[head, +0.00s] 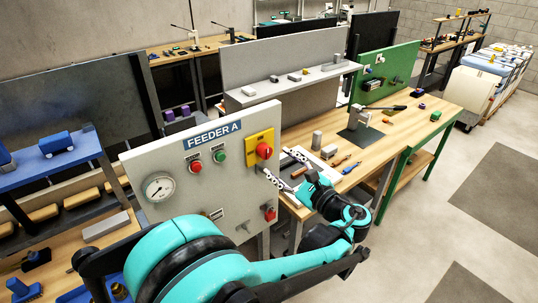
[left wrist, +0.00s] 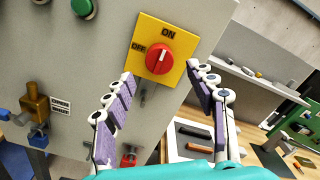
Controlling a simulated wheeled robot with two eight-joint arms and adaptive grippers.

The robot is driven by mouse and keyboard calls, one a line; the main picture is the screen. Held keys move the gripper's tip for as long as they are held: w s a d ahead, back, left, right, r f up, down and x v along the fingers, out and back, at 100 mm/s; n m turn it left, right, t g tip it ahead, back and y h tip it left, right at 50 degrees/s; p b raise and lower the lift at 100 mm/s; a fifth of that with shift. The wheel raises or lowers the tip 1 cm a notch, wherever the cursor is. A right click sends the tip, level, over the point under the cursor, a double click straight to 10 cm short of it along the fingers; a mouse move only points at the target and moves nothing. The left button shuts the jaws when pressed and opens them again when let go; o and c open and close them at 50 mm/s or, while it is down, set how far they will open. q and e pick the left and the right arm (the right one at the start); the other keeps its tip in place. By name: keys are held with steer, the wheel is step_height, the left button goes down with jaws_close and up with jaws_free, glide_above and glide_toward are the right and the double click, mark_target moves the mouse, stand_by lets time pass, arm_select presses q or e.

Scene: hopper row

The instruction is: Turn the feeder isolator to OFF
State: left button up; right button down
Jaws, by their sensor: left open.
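The feeder isolator is a red rotary knob (head: 264,151) on a yellow plate (head: 254,142), at the upper right of the grey FEEDER A panel (head: 150,200). In the left wrist view the knob (left wrist: 158,59) has a pale mark near its top, towards ON; OFF is printed at its left. My left gripper (head: 276,162) is open and empty, in front of the panel's right edge. In the left wrist view its fingers (left wrist: 160,72) stand apart, with the knob between and beyond their tips. They look clear of it. My right gripper is not in view.
The panel also carries a gauge (head: 159,187), a red button (head: 195,167), a green button (head: 220,156) and a lower red fitting (head: 269,213). A wooden bench (head: 430,118) with loose tools stands right of it. Open floor (head: 420,230) lies at the right.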

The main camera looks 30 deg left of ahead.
mark_target(268, 154)
arm_select(q)
steer(key=x, duration=0.5)
steer(key=shift+w+a+b, duration=0.15)
steer(key=shift+a+b, duration=0.15)
steer(key=shift+a, duration=0.05)
steer(key=c, duration=1.2)
